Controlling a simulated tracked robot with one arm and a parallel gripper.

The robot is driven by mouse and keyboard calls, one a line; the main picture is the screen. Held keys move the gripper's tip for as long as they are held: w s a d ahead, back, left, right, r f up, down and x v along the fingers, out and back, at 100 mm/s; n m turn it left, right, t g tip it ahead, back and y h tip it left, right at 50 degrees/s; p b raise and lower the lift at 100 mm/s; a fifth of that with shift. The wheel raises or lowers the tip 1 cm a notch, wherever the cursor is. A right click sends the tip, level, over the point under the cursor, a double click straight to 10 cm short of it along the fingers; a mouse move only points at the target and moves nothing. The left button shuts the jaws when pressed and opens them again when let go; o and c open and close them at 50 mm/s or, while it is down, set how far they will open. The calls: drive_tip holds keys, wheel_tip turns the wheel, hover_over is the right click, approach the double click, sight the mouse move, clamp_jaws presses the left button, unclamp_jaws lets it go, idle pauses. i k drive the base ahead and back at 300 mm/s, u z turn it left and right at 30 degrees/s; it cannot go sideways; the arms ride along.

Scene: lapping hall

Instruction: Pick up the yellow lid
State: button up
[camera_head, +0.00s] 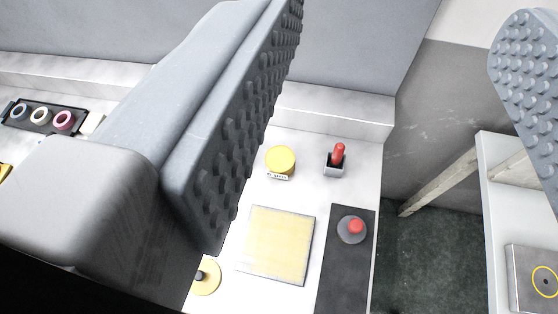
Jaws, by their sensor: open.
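A flat pale yellow disc with a dark knob, which looks like the yellow lid (207,278), lies on the white bench top (312,196) at the bottom of the view. My left finger and its mount hide its left part. A brighter yellow round piece (281,159) with a small printed label in front sits farther back; I cannot tell whether it is a lid too. My gripper (385,110) is open, with studded grey pads wide apart and nothing between them. It is above the bench and touches neither yellow piece.
A square yellowish plate (276,244) lies mid-bench. Right of it, a dark mat (342,280) carries a grey disc with a red knob (354,227). A small holder with a red piece (336,160) stands behind. A black rack of rings (41,117) is far left. A gap separates another table (497,220).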

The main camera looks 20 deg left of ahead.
sight(208, 279)
drive_tip(key=u, duration=0.05)
drive_tip(key=k, duration=0.5)
drive_tip(key=u, duration=1.25)
drive_tip(key=k, duration=1.1)
drive_tip(key=z, duration=0.35)
drive_tip(key=i, duration=1)
drive_tip(key=u, duration=0.05)
